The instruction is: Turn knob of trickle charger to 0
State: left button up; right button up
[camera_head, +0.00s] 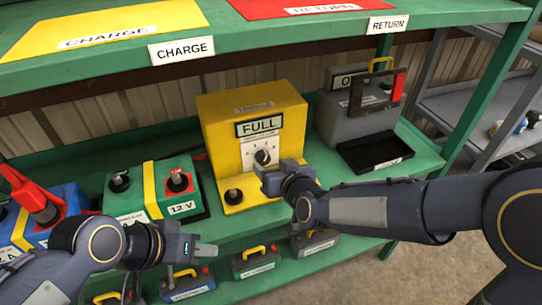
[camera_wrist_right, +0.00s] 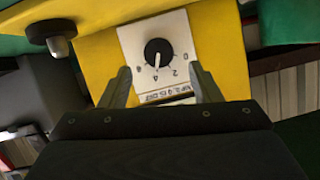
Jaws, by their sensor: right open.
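The trickle charger (camera_head: 222,122) is a yellow box with a FULL sign, standing on the green shelf. Its black knob (camera_head: 262,157) sits on a white numbered dial plate (camera_head: 249,148). In the right wrist view the knob (camera_wrist_right: 158,52) shows whole, with a white mark toward the picture's lower side; I cannot tell exactly which number it meets. My right gripper (camera_wrist_right: 160,72) is open and empty, its fingers either side of the dial plate's lower part, short of the knob. My left gripper (camera_head: 207,250) is low in front of the shelf, away from the charger; its jaw state is unclear.
A green 12 V battery (camera_head: 128,200) and a blue battery with red clamp (camera_head: 70,197) stand left of the charger. A grey device (camera_head: 340,125) with a black tray (camera_head: 372,152) stands to the right. Smaller batteries (camera_head: 255,262) line the lower shelf. The CHARGE shelf overhangs.

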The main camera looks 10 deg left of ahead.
aim_at(264, 159)
jog(key=x, duration=0.5)
jog(key=shift+w, duration=0.1)
jog(key=c, duration=1)
